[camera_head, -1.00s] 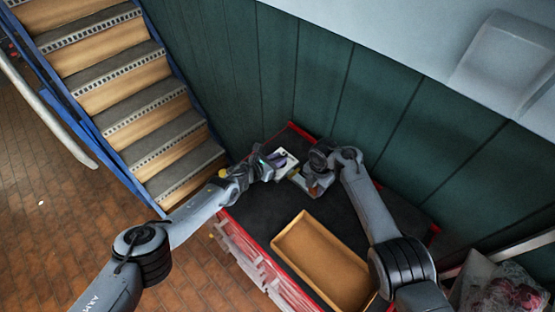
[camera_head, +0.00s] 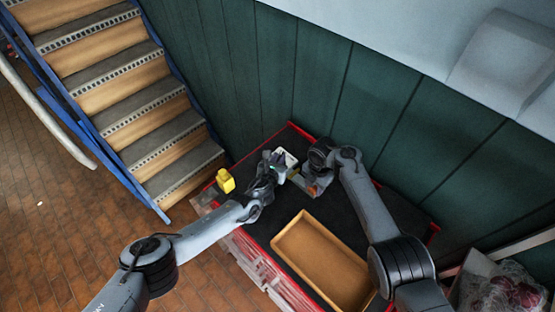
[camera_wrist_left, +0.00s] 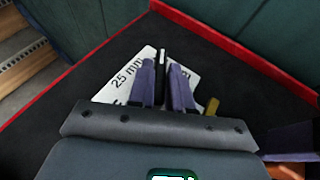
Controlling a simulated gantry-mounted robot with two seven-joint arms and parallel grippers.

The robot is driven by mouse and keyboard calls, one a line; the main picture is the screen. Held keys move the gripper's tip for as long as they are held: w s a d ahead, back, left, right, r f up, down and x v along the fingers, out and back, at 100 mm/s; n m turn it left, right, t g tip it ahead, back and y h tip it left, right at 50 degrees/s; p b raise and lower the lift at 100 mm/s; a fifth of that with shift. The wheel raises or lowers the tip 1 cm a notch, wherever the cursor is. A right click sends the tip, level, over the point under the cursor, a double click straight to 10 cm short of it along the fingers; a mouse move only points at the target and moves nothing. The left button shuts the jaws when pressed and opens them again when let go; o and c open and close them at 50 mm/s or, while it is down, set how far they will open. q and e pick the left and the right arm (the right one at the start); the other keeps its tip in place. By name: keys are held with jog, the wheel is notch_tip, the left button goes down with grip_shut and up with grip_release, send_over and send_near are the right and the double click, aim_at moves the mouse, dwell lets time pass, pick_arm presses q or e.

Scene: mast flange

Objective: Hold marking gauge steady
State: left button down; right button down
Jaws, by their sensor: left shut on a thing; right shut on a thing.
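My left gripper (camera_head: 279,161) is at the white card (camera_head: 291,157) near the far corner of the bench. In the left wrist view its purple fingers (camera_wrist_left: 168,84) are close together on a thin black upright piece (camera_wrist_left: 162,60). The card, printed "25 mm" (camera_wrist_left: 128,76), lies behind them. My right gripper (camera_head: 311,187) is just right of the left one, shut on a small orange-brown thing, apparently the marking gauge (camera_head: 314,191), mostly hidden by the gripper. A small brass-coloured piece (camera_wrist_left: 212,106) shows right of the left fingers.
A yellow object (camera_head: 225,180) stands at the bench's left edge. An open tan tray (camera_head: 283,243) lies on the dark, red-edged bench top in front. A green panelled wall (camera_head: 300,75) rises behind, and stairs (camera_head: 125,80) stand at the left.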

pick_arm(q)
jog(key=shift+d+n+y, duration=0.15)
jog(key=shift+n+y, duration=0.75)
jog(key=shift+y, duration=0.15)
jog(key=shift+d+n+y, duration=0.1)
jog(key=shift+n+y, duration=0.8)
jog(key=shift+y, duration=0.15)
jog(key=c, duration=1.1)
grip_release()
jog(key=shift+s, duration=0.1)
jog(key=shift+v, duration=5.95)
jog(key=shift+d+f, duration=0.1)
jog(key=shift+f, duration=0.1)
